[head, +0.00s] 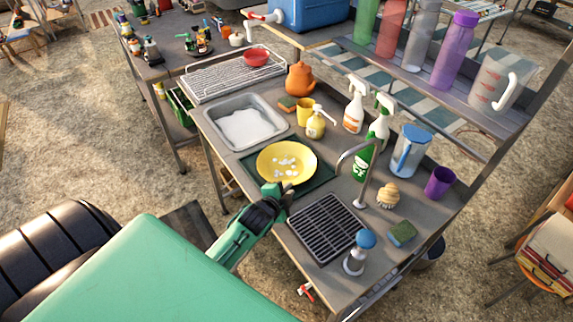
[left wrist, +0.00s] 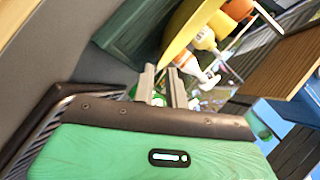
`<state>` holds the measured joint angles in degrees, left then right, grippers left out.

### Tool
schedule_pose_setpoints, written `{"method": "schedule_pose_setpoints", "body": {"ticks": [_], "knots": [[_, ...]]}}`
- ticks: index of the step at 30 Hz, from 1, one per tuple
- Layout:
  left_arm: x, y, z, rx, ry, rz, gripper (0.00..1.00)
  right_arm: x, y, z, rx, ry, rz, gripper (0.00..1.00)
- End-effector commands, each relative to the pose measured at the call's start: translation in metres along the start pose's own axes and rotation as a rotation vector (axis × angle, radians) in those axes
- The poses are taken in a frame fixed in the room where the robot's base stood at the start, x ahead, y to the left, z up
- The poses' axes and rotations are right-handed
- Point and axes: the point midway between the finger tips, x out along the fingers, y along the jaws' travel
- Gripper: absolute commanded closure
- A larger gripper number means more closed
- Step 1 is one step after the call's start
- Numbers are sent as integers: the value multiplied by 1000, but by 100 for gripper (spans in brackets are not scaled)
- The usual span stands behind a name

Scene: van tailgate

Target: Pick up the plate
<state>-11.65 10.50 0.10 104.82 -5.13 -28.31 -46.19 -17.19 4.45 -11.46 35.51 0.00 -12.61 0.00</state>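The yellow plate (head: 274,172) lies on a dark green mat (head: 319,178) on the counter, with white foam-like spots on its face. My left gripper (head: 284,189) is at the plate's near rim in the head view. In the left wrist view, its two fingers (left wrist: 161,72) stand apart with a narrow gap, and the yellow plate (left wrist: 187,27) is seen nearly edge-on just beyond the tips. I cannot tell whether the fingertips touch the rim. My right gripper is not in view.
A sink with suds (head: 243,127) lies behind left of the plate. A yellow cup (head: 305,112) and a pump bottle (head: 315,127) stand behind it. A faucet (head: 359,180) and a black drain rack (head: 325,228) are to the right.

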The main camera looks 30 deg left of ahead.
Motion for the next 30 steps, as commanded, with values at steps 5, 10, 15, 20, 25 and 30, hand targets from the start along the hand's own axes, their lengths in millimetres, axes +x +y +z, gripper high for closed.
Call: {"method": "schedule_pose_setpoints", "body": {"ticks": [5,10,15,20,25,30], "knots": [[11,-2,-3,-2,0,0,86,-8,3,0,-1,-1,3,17],[32,-3,-6,-2,0,1,86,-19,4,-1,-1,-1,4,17],[48,-1,-4,-2,0,1,86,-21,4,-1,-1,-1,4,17],[52,0,-4,-1,0,1,86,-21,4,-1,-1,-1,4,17],[52,0,-4,-1,0,1,88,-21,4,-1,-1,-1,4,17],[52,0,-3,-1,0,1,100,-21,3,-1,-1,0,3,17]]}}
